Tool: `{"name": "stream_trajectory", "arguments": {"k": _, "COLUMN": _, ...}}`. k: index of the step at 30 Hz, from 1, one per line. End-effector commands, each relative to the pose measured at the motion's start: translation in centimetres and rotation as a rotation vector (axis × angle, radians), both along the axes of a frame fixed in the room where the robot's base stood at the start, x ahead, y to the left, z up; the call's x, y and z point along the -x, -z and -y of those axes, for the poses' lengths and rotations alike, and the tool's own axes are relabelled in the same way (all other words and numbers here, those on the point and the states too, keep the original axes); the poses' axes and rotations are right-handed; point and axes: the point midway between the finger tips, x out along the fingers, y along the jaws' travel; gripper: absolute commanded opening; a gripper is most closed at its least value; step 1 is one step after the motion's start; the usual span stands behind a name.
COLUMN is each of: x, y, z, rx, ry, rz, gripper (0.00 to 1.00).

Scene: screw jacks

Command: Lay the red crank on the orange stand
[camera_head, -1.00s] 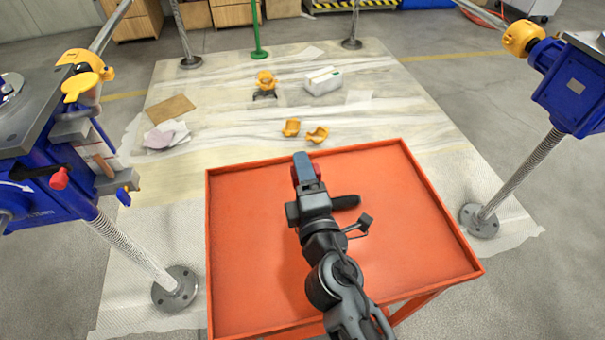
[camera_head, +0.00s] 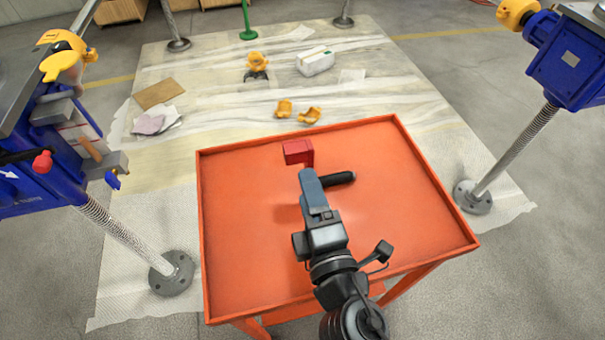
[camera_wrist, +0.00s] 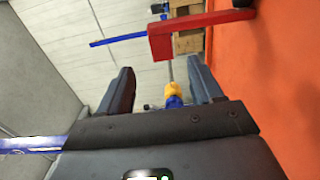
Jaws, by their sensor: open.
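The red crank (camera_head: 299,152) is on the orange stand (camera_head: 250,255), near its far edge. Its red block end faces away from me and its black handle (camera_head: 339,178) points right. The middle of the crank is hidden behind my gripper. My gripper (camera_head: 307,174) is open over the stand, just on the near side of the red block. In the wrist view the crank (camera_wrist: 178,38) shows beyond the open fingers of my gripper (camera_wrist: 163,80), with clear space between, and the orange surface (camera_wrist: 280,70) fills the right side.
Blue screw jacks stand left (camera_head: 55,170) and right (camera_head: 570,75) of the stand. Beyond it, yellow parts (camera_head: 297,112), a white box (camera_head: 315,62) and a brown sheet (camera_head: 160,93) lie on the floor covering. Most of the stand's top is bare.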

Motion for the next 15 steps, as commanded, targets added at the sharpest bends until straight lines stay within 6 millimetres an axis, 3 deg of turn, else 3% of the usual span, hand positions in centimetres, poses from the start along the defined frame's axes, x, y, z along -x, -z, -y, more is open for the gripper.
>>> {"name": "stream_trajectory", "arguments": {"k": 6, "x": 1.7, "y": 0.1, "z": 0.5, "rx": -0.001, "ry": 0.0, "rz": 0.0, "gripper": 0.65}}
{"name": "stream_trajectory", "arguments": {"k": 15, "x": 1.9, "y": 0.0, "z": 0.6, "rx": -0.003, "ry": 0.0, "rz": -0.003, "gripper": 0.65}}
